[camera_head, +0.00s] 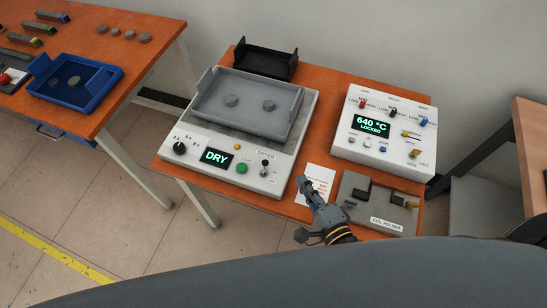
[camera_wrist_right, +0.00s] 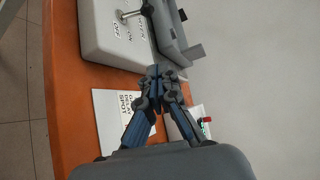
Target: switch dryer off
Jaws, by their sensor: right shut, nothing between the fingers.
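The dryer (camera_head: 215,137) is a light box on the orange table, with a lit display (camera_head: 216,157) reading DRY. Its front panel has a black knob (camera_head: 180,148), a green button (camera_head: 242,168) and a toggle switch (camera_head: 265,168). In the right wrist view the toggle (camera_wrist_right: 130,14) shows at the top, on the dryer's corner (camera_wrist_right: 105,40). My right gripper (camera_head: 303,183) is shut and empty, right of and nearer than the toggle, apart from it. It also shows in the wrist view (camera_wrist_right: 153,72). My left gripper is not in view.
A grey tray (camera_head: 285,128) with two grey discs sits on the dryer. A white heater unit (camera_head: 388,113) reading 640 °C LOCKED stands right. A coil holder (camera_head: 356,210) and a printed card (camera_head: 326,175) lie near my right gripper. A black tray (camera_head: 262,64) stands behind.

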